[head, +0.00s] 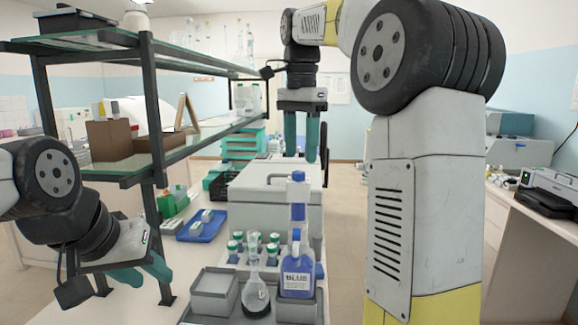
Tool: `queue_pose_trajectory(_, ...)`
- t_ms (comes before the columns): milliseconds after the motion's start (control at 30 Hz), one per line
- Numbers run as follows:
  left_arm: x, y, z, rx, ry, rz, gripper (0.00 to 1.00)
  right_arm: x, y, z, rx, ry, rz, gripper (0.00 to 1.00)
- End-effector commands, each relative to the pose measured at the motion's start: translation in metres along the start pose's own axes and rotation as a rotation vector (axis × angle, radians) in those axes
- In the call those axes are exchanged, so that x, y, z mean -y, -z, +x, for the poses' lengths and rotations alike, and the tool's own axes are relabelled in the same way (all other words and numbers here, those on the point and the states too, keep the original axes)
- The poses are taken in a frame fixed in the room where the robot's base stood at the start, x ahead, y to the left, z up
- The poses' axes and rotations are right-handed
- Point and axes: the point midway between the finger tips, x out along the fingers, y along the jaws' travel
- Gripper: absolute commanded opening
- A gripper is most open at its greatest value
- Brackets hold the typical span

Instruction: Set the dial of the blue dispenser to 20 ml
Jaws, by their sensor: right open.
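The blue dispenser (297,279) stands upright near the front of the bench, a bottle of blue liquid with a label reading BLUE. Its tall upper part (298,205) has a blue cap and a blue band. The dial's setting is too small to read. My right gripper (302,158) hangs fingers down above and behind the dispenser's top in the picture, open and empty, not touching it. My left gripper (152,281) is low at the left, well apart from the dispenser, with its teal fingers spread and nothing between them.
A glass flask (255,294) stands just left of the dispenser, with a grey box (214,294) beyond it. Several green-capped bottles (253,243) stand behind. A blue tray (201,226) lies further left. A glass-shelved rack (153,110) rises between my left arm and the bench middle.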

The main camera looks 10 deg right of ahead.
Motion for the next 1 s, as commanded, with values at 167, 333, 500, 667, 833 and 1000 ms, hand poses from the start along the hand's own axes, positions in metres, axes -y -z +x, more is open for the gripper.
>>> queue_pose_trajectory(167, 0.0, 0.0, 0.0, 0.0, 0.0, 0.0, 0.36, -0.001, 0.0, 0.028, 0.001, -0.001, -0.002, 0.49)
queue_pose_trajectory(333, 0.0, 0.0, 0.0, 0.0, 0.0, 0.0, 0.36, 0.0, 0.0, 0.04, 0.0, 0.001, -0.002, 0.49)
queue_pose_trajectory(500, 0.0, 0.0, 0.0, 0.0, 0.0, 0.0, 0.36, 0.0, 0.0, 0.042, 0.0, 0.001, -0.002, 0.49)
queue_pose_trajectory(667, 0.0, 0.0, 0.0, 0.0, 0.0, 0.0, 0.36, 0.0, 0.0, 0.042, 0.0, 0.001, -0.002, 0.39)
queue_pose_trajectory(833, 0.0, 0.0, 0.0, 0.0, 0.0, 0.0, 0.36, 0.0, 0.0, 0.042, 0.0, 0.001, -0.002, 0.06)
queue_pose_trajectory(1000, 0.0, 0.0, 0.0, 0.0, 0.0, 0.0, 0.36, 0.0, 0.0, 0.042, 0.0, 0.001, -0.003, 0.0)
